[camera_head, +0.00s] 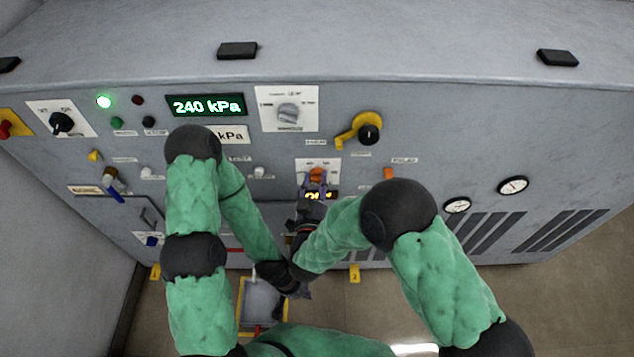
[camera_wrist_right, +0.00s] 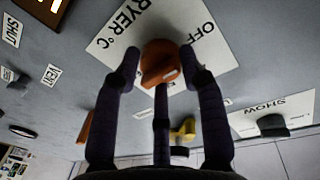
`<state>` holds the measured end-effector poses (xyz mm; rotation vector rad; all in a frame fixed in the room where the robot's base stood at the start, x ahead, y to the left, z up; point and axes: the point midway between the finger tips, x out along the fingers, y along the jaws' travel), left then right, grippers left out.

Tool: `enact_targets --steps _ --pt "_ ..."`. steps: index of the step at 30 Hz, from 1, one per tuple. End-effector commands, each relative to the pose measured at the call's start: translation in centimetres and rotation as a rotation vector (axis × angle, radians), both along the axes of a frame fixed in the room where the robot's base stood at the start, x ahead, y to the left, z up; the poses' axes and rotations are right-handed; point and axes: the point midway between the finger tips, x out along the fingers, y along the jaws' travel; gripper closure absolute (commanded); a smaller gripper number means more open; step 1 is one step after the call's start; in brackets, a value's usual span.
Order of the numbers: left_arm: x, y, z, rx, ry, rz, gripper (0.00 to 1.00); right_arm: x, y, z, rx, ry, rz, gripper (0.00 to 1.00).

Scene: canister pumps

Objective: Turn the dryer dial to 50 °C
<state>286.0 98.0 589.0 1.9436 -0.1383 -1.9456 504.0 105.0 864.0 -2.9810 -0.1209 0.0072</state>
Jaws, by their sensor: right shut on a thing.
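The orange dryer dial (camera_head: 316,173) sits on a white label plate (camera_head: 304,163) in the middle of the panel. In the right wrist view the dial (camera_wrist_right: 160,64) is between the dark fingers of my right gripper (camera_wrist_right: 161,68), which is shut on it. The plate there reads "DRYER °C" and "OFF", upside down; the other marks are hidden. My right gripper also shows in the head view (camera_head: 316,182). An amber display (camera_head: 318,196) just below the dial is partly covered by the gripper. My left gripper (camera_head: 297,291) hangs low, away from the dial; its fingers are unclear.
A grey selector knob (camera_head: 289,112) is above the dial, a yellow-handled valve (camera_head: 362,132) up to the right, and another orange part (camera_head: 390,174) to the right. A green display (camera_head: 206,105) reads 240 kPa. A yellow-edged tray (camera_head: 262,300) is below.

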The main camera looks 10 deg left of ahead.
Motion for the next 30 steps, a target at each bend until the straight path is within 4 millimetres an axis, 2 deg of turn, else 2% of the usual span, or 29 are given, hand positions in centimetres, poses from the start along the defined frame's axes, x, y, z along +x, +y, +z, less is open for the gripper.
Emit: enact_targets --steps 20,30 --pt "0.0 0.0 -0.4 0.000 -0.001 0.000 1.00 -0.1 0.1 -0.3 0.080 0.022 0.004 0.92" --pt "0.0 0.0 -1.6 0.000 0.000 0.000 1.00 -0.1 0.1 -0.3 0.303 0.069 0.004 0.92"
